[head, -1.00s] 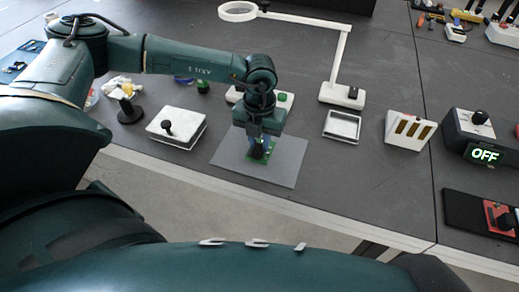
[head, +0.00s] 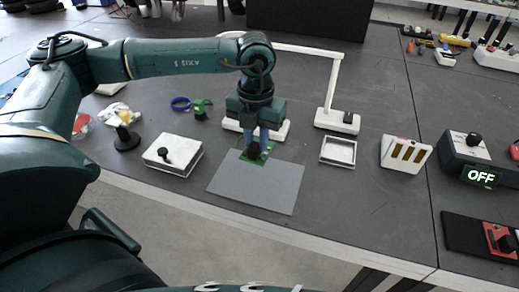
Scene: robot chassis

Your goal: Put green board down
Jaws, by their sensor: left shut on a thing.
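My left gripper (head: 255,150) points down at the far edge of a flat grey mat (head: 254,188) and is shut on the green board (head: 268,147). The board is small and mostly hidden by the fingers; parts of it show on both sides of them. It appears close to the mat's far edge, but I cannot tell whether it touches the mat or the table. My right gripper is not in view.
A white device (head: 280,131) stands just behind the gripper. A white box with a black knob (head: 180,163) is left of the mat; a white open tray (head: 338,151) is right of it. A slotted white block (head: 405,153) stands further right. The mat's near part is bare.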

